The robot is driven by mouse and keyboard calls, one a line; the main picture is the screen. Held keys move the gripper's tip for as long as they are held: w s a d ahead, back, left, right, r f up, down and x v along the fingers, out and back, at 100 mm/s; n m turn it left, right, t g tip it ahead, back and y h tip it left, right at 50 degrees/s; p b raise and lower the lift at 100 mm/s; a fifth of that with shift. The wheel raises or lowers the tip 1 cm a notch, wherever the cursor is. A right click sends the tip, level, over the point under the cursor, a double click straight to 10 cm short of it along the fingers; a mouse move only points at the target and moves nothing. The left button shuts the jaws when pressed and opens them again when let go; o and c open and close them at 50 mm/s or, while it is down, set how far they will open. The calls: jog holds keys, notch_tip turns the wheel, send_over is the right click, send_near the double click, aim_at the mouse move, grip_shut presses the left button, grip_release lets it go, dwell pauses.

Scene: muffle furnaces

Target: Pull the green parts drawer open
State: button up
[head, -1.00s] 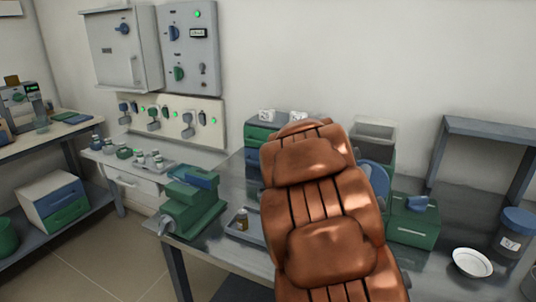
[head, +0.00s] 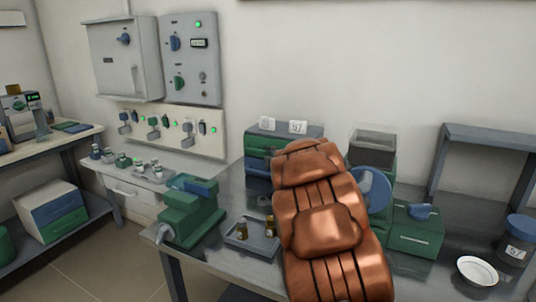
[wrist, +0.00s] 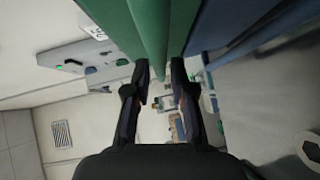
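The parts cabinet (head: 312,131) stands at the back of the metal bench in the head view, with labels on its grey top. Its green parts drawer (head: 256,142) shows at the left, above a blue drawer (head: 256,165). My brown arm covers the rest of the front. In the wrist view the green drawer (wrist: 112,18) fills the upper middle, with its ridge-like handle (wrist: 152,40) running down toward the fingers. My gripper (wrist: 160,68) has its fingertips apart on either side of the handle's line; contact is unclear. The head view hides my gripper behind my arm.
A green vise-like device (head: 190,212) and a tray (head: 251,238) with small jars stand left of my arm. A green box (head: 416,232), a white dish (head: 477,271) and a blue-lidded jar (head: 516,250) stand at the right.

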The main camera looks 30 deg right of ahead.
jog(key=shift+x, duration=1.1)
grip_shut()
